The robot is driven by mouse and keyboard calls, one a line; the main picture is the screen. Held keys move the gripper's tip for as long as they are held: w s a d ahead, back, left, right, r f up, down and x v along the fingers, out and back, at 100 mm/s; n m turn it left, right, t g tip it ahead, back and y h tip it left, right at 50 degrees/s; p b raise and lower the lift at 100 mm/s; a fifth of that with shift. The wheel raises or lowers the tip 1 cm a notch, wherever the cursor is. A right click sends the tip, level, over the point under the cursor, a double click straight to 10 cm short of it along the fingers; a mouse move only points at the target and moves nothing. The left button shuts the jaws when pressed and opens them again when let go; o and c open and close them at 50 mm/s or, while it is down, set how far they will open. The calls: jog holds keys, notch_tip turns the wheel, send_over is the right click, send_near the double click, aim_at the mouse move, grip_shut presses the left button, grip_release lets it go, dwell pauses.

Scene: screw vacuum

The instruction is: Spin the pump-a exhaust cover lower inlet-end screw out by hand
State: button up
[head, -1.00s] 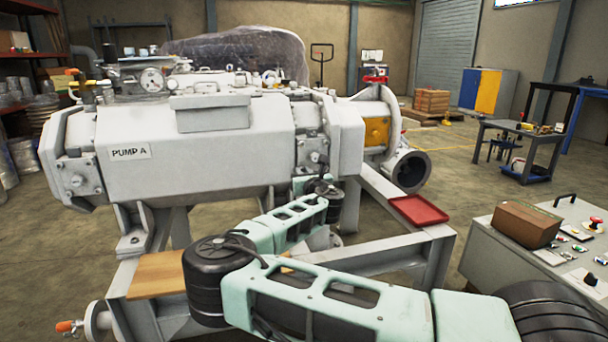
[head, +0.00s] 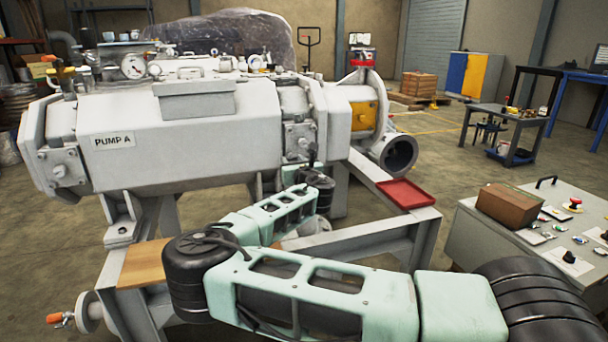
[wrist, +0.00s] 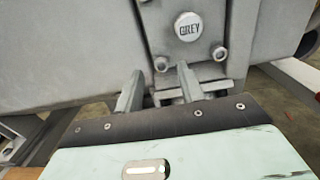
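Pump A (head: 180,135) is a large pale grey machine on a frame. Its cover plate (head: 299,143) shows on its side above my arm. Below the cap are a left lower screw (wrist: 161,64) and a right lower screw (wrist: 219,53). My gripper (wrist: 160,72) is open, its two fingers pointing up at the cover. The left lower screw shows between the fingertips, with gaps on both sides; I cannot tell the depth. In the head view my wrist hides the fingers.
A red tray (head: 406,194) sits on the frame's right corner. A wooden board (head: 142,264) lies on the frame at the left. A control cabinet (head: 560,235) with a brown box (head: 508,205) stands at the right. A narrow ledge (wrist: 195,91) lies below the cover.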

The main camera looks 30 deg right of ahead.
jog(key=p+v, duration=0.2)
jog(key=v, duration=1.3)
jog(key=shift+p, duration=0.4)
jog(key=shift+s, duration=0.15)
